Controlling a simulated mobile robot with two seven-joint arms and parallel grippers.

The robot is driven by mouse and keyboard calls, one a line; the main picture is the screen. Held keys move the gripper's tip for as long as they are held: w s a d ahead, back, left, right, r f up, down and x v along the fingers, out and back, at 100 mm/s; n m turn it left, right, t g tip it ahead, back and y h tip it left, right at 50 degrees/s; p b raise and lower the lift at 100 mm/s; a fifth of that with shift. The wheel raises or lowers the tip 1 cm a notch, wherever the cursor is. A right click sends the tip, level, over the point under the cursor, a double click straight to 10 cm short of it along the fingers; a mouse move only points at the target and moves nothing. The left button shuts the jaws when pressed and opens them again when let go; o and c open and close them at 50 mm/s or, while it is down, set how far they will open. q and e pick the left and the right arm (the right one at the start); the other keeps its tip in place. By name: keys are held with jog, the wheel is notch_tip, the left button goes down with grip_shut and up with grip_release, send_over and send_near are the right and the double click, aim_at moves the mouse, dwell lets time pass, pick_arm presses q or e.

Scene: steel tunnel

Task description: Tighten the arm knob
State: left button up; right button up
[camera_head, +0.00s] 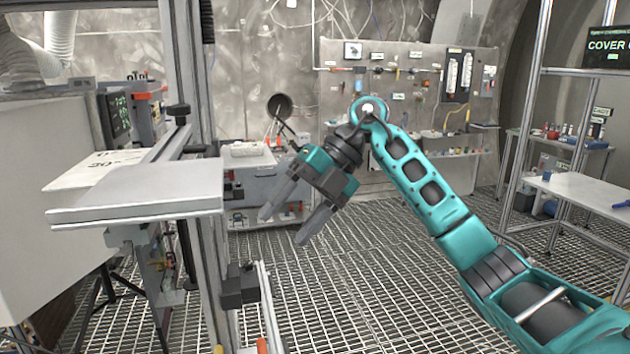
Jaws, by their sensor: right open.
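A black knob (179,111) stands on a grey horizontal arm (168,142) beside the upright metal post at the left; I take it to be the arm knob. How tight it is cannot be told. My right gripper (287,226) comes in from the right on a teal arm and points down and to the left. Its two grey fingers are apart with nothing between them. In the picture it is to the right of and below the knob, clear of it. My left gripper is not in view.
A flat grey plate (140,190) juts out at the left, near the metal post (190,60). A black block (240,286) sits low on the frame. A white table (585,192) stands at the right. The grated floor (350,290) in the middle is clear.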

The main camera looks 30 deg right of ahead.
jog(key=w+d+m+t+y, duration=0.1)
jog(key=w+d+m+t, duration=1)
jog(key=m+t, duration=0.5)
jog(key=w+t, duration=0.1)
jog(key=t, duration=0.2)
jog(key=shift+w+d, duration=0.15)
jog(key=shift+d, duration=0.05)
